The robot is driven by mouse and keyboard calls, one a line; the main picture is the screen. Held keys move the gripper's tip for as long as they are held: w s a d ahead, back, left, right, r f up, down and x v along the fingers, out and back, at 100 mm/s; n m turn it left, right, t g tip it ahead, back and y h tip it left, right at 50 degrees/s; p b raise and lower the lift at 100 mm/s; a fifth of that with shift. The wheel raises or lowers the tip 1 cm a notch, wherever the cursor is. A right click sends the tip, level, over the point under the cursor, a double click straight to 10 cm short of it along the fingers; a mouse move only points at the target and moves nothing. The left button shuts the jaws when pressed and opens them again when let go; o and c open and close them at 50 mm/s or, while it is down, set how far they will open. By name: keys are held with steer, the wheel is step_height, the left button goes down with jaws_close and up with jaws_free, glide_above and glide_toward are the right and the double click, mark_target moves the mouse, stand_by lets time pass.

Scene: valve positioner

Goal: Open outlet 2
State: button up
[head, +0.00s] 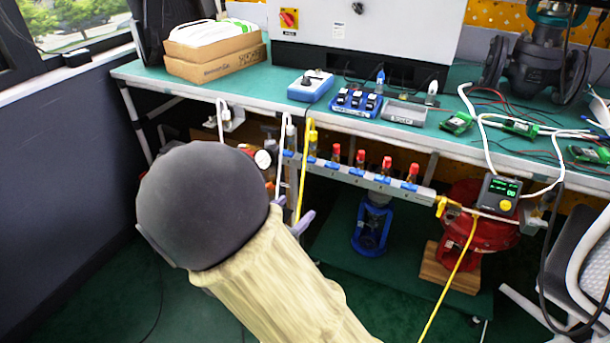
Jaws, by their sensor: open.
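An outlet manifold (370,181) runs as a grey bar along the front of the bench, below its top. Several outlets with red upper parts (385,163) and small blue parts (356,171) sit along it. The outlet numbers are too small to read, so I cannot tell which is outlet 2. My gripper (291,212) shows only in part, with purple-grey fingers past the edge of my arm. It is open, below the manifold's left end, near the white and yellow hoses. My arm hides the rest of it. I see no contact with an outlet.
A yellow hose (304,175) and a white hose (281,160) hang at the manifold's left end. A round gauge (262,158) is beside them. A green-screened device (499,194) is at the right end. A red valve body (462,240) and a blue one (372,228) stand below.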

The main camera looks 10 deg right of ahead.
mark_target(307, 161)
steer(key=a+n+t, duration=0.1)
steer(key=w+a+t, duration=0.1)
steer(key=a+n+y, duration=0.1)
steer(key=a, duration=0.1)
steer(key=shift+w+r+n+t, duration=0.2)
steer(key=shift+r+n+t, duration=0.1)
steer(key=shift+t, duration=0.1)
steer(key=b+x, duration=0.2)
steer(key=x, duration=0.3)
steer(key=b+x, duration=0.2)
steer(key=x, duration=0.3)
steer(key=b+x, duration=0.1)
steer(key=x, duration=0.5)
steer(key=shift+w+f+b, duration=0.1)
steer(key=shift+f+b, duration=0.15)
steer(key=shift+b, duration=0.15)
steer(key=shift+w+d+r, duration=0.1)
steer(key=shift+w+d, duration=0.25)
steer(key=shift+w, duration=0.15)
steer(key=c, duration=1)
